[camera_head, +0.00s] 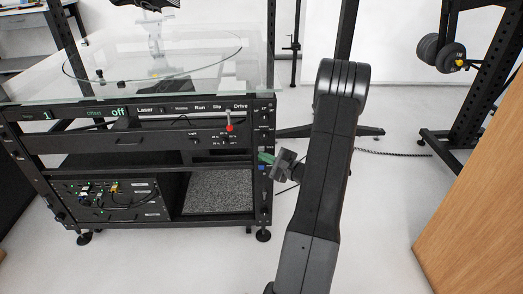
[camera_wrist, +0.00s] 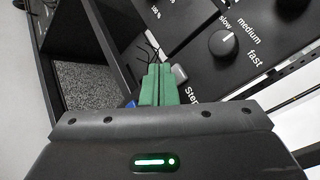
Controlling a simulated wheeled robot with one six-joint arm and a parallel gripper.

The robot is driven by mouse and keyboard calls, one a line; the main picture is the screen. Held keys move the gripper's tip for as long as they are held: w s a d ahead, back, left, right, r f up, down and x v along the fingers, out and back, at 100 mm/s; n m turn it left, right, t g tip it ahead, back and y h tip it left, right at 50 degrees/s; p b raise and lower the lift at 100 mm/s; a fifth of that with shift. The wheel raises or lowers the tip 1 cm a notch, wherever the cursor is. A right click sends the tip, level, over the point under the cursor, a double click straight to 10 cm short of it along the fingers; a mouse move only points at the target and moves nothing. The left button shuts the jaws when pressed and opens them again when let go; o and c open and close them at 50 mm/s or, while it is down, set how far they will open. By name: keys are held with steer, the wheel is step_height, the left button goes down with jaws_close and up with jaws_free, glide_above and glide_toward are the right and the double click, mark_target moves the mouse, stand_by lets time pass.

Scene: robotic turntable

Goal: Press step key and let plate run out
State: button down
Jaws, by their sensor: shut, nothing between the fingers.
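My gripper (camera_head: 265,157) is shut, with its green fingertips together at the narrow control panel on the rack's right front post. In the wrist view, the green fingertips (camera_wrist: 160,85) point at the panel. A small grey key (camera_wrist: 180,73) lies just right of the fingertips, beside a partly covered label starting "Ste". I cannot tell whether the fingertips touch it. A blue key (camera_wrist: 131,104) shows partly to their left. The clear round plate (camera_head: 110,82) lies on top of the rack under the glass cover; whether it turns cannot be told.
A speed knob (camera_wrist: 222,43) marked slow, medium and fast sits right of the grey key. A red-knobbed lever (camera_head: 229,127) stands on the rack's front. A wooden panel (camera_head: 485,190) stands at the right. The floor (camera_head: 390,215) between is mostly clear.

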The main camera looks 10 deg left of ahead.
steer(key=shift+w, duration=0.15)
stand_by(0.7)
steer(key=shift+w+a+b, duration=0.1)
steer(key=shift+w+b, duration=0.2)
steer(key=shift+w+a, duration=0.15)
steer(key=shift+w, duration=0.3)
stand_by(0.6)
steer(key=shift+s, duration=0.1)
steer(key=shift+s+d+b, duration=0.25)
steer(key=shift+s+b, duration=0.35)
steer(key=shift+s, duration=0.2)
steer(key=s, duration=0.2)
steer(key=s+d+b, duration=0.1)
steer(key=s, duration=0.1)
steer(key=shift+s+d+b, duration=0.2)
steer(key=shift+s+b, duration=0.1)
steer(key=shift+s, duration=0.1)
stand_by(1.2)
